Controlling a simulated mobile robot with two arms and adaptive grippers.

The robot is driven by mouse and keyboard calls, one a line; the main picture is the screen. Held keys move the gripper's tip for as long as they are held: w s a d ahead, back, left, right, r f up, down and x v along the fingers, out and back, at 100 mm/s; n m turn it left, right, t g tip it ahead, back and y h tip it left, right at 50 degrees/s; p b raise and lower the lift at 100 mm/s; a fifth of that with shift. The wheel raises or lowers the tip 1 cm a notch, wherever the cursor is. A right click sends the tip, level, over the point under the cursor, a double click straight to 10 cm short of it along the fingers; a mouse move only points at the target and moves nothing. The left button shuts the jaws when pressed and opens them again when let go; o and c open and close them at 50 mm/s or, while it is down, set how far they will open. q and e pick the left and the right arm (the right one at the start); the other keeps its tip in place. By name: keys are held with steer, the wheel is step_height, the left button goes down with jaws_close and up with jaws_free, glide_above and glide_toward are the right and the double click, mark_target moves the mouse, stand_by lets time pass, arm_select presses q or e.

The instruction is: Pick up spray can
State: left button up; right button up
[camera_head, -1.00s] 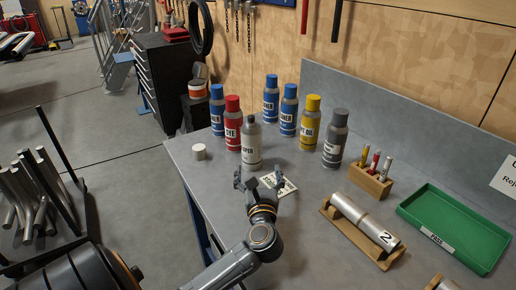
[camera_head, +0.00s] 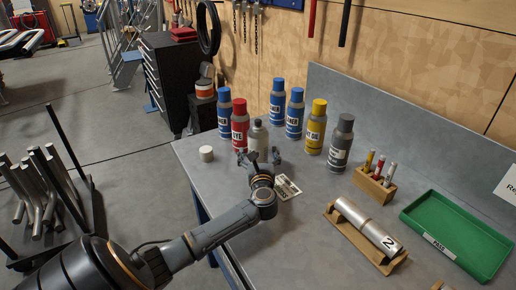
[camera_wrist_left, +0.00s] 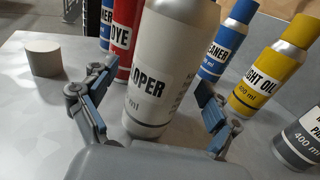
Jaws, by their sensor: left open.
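Several spray cans stand upright in a group on the grey bench. A white-grey developer can (camera_head: 258,137), whose label partly reads "OPER", stands at the front of the group. In the left wrist view this can (camera_wrist_left: 165,75) fills the middle, between the two spread fingers of my left gripper (camera_wrist_left: 158,112). In the head view my left gripper (camera_head: 259,158) is open, just in front of the can, and hides its lower part. No grip on the can shows. My right gripper is not in view.
A red dye can (camera_head: 240,126), blue cleaner cans (camera_head: 295,114), a yellow light oil can (camera_head: 315,128) and a grey can (camera_head: 341,143) stand close by. A white cap (camera_head: 206,153) is at left. A printed card (camera_head: 287,188), wooden marker holder (camera_head: 374,186) and green tray (camera_head: 457,233) lie nearer.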

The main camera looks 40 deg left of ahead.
arm_select(q)
steer(key=shift+w+a, duration=0.5)
steer(key=shift+a, duration=0.05)
steer(key=shift+c, duration=0.8)
steer(key=c, duration=1.5)
steer(key=shift+o, duration=0.2)
steer(key=shift+r, duration=0.1)
